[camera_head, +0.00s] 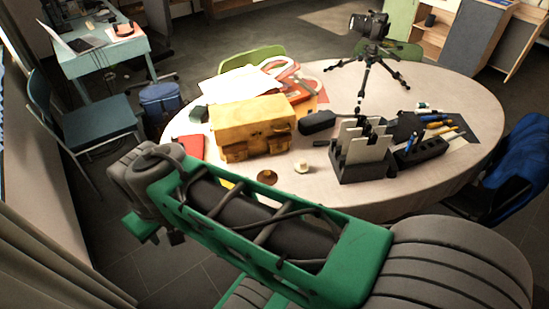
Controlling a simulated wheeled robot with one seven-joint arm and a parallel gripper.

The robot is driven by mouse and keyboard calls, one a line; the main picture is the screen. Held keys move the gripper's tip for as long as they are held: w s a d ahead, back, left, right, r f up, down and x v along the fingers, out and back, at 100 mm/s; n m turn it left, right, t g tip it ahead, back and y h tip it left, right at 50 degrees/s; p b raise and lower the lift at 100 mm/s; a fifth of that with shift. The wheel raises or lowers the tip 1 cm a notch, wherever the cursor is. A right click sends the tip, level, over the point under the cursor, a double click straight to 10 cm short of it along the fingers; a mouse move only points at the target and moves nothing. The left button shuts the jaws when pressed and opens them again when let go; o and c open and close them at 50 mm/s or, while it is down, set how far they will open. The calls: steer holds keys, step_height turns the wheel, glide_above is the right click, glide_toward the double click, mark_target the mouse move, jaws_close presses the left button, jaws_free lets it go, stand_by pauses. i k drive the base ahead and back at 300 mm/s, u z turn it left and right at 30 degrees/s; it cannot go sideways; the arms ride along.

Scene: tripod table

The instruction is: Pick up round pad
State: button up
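Two small round things lie near the front edge of the round table (441,88). One is a flat brown disc (267,177) with a raised middle. The other is a cream-coloured piece (301,168) just to its right. I cannot tell for sure which of them is the round pad. My green and grey arm crosses the foreground in front of the table, with its far joint at the left. My gripper's fingers do not show in this view.
A yellow bag (252,125) stands behind the discs. A dark holder with grey plates (362,152), a pen box (421,151) and a camera on a tripod (369,50) also occupy the table. Chairs stand around, including a blue one (517,165) at right.

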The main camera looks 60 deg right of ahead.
mark_target(301, 166)
steer(key=z, duration=0.5)
steer(key=i, duration=0.9)
steer(key=z, duration=0.8)
